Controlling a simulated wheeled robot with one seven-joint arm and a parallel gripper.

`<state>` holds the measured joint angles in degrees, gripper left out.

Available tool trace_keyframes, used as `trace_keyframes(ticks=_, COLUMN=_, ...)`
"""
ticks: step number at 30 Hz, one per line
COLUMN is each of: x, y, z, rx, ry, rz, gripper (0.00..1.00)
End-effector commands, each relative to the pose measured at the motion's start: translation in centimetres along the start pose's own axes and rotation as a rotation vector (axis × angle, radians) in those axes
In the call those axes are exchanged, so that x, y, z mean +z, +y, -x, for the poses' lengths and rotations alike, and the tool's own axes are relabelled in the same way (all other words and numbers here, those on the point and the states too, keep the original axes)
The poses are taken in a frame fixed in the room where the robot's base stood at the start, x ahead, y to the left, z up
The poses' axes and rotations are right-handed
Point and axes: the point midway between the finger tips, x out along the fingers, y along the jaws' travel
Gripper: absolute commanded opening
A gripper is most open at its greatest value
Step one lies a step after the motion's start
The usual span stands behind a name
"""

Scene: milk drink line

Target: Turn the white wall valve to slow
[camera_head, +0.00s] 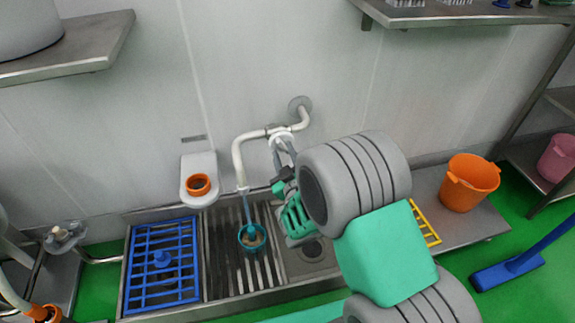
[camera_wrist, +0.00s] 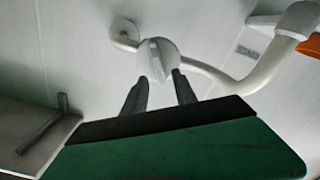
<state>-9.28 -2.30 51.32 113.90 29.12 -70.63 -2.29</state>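The white wall valve (camera_head: 281,137) sits on a white pipe that comes out of a round wall flange and bends down over the sink counter. In the wrist view the valve's pale round knob (camera_wrist: 158,60) has a raised bar across its face. My gripper (camera_head: 282,155) is right at the valve, below and in front of it. In the wrist view the two dark fingers of my gripper (camera_wrist: 160,82) stand apart, with their tips at the lower edge of the knob. I cannot tell whether they touch it. The valve's setting marks are not legible.
A white wall holder with an orange ring (camera_head: 198,184) is left of the pipe. An orange bucket (camera_head: 468,182) stands right. Shelves are above on both sides.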

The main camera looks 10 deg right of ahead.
Motion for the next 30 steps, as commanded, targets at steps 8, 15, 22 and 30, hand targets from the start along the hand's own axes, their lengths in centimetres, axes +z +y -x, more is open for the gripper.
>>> trace_keyframes(ticks=8, x=0.1, y=-0.2, z=3.9, rx=-0.001, ry=0.003, rz=0.0, gripper=0.34)
trace_keyframes(ticks=15, x=0.0, y=-0.1, z=5.4, rx=0.0, ry=0.001, rz=-0.001, gripper=0.34)
trace_keyframes(ticks=22, x=0.0, y=0.0, z=5.5, rx=-0.001, ry=0.0, rz=0.0, gripper=0.34)
trace_keyframes(ticks=30, x=-2.0, y=2.5, z=4.8, rx=0.023, ry=-0.065, rz=-0.034, gripper=0.34)
